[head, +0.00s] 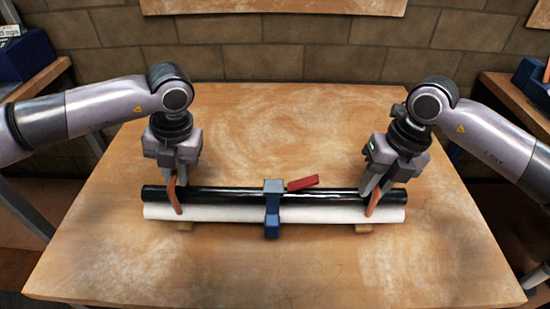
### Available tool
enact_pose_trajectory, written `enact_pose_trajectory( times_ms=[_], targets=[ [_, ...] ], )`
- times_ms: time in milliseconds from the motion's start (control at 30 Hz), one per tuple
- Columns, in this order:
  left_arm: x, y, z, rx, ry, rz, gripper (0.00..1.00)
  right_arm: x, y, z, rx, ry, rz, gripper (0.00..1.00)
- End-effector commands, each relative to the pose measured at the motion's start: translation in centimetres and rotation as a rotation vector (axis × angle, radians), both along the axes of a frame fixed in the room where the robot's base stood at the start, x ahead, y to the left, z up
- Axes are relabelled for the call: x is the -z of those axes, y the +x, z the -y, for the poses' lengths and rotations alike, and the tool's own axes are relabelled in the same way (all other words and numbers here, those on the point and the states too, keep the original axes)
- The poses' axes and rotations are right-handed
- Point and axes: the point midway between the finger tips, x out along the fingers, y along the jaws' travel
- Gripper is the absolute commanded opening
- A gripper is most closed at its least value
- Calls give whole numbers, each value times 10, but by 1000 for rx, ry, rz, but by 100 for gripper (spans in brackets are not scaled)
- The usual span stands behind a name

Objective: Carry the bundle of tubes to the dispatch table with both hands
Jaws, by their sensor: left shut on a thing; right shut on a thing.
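The bundle of tubes lies level across the table, with a black tube (230,194) behind and a white tube (230,213) in front. A blue clamp (272,208) sits around its middle. An orange strap (177,196) crosses the left end and another orange strap (374,200) the right end. My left gripper (177,178) is shut at the left strap, pointing down. My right gripper (374,184) is shut at the right strap, pointing down. The fingertips partly hide the grasps. I cannot tell which surface is the dispatch table.
The wooden table (270,125) is otherwise mostly clear. Small wooden supports (363,228) show under the bundle. Side tables stand left (35,80) and right (515,100) with blue bins. A brick wall (270,60) closes the back.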

Motion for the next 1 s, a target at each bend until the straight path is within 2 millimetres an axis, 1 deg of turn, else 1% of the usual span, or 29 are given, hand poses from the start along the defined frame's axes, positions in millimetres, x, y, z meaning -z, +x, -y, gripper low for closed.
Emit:
enact_pose_trajectory(
  times_ms=[267, 300, 367, 400, 667, 767, 867, 1000],
  targets=[
    [12, 1, 1, 2, -3, 3, 0, 12, 1, -1, -1, 4, 4, 0],
    [14, 0, 1, 2, -2, 1, 22, 14, 0, -1, -2, 2, 1, 22],
    [12, 0, 1, 2, -2, 1, 42, 12, 0, -1, -2, 2, 0, 42],
    [12, 0, 1, 2, -2, 0, 45, 12, 0, -1, -1, 2, 0, 45],
    [12, 0, 0, 1, -1, 0, 45, 12, 0, 0, -1, 1, 0, 45],
    [6, 0, 2, 1, -1, 1, 45, 12, 0, 0, 0, 0, 0, 45],
    [-8, 1, 5, 2, -2, 5, 45, 12, 0, 0, 0, 0, 0, 45],
    [-37, 2, 10, 2, -2, 6, 45, 12, 0, 0, 0, 0, 0, 45]
  ],
)
